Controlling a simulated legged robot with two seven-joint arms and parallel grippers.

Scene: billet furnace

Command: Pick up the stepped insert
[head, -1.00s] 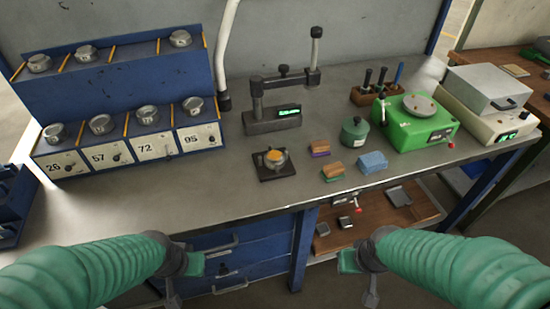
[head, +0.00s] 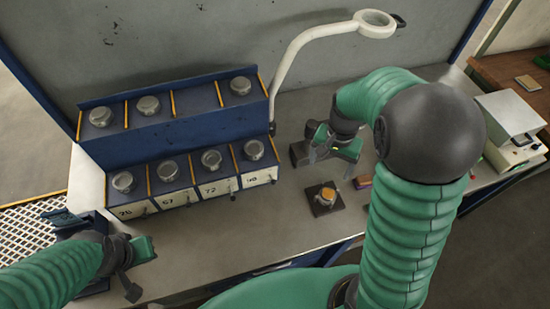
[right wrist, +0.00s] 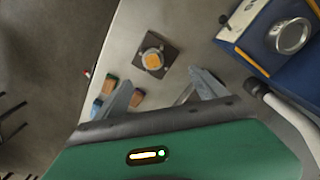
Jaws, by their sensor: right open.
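An orange-topped piece in a metal ring sits on a dark square base plate (head: 324,208) on the bench; it also shows in the right wrist view (right wrist: 152,61). I cannot tell for sure whether it is the stepped insert. My right gripper (head: 334,150) is above the bench, behind the base plate in the head view. In the right wrist view its two fingers (right wrist: 162,84) are spread with nothing between them, and the orange-topped piece lies beyond the tips. My left gripper (head: 132,266) is at the bench's left front, apart from the piece; its jaw gap is not clear.
A blue rack (head: 190,170) with numbered drawers and several round metal lids stands left of the base plate. A white lamp arm (head: 310,38) rises behind it. Coloured blocks (right wrist: 107,88) lie near the plate. My right arm hides much of the bench's right side.

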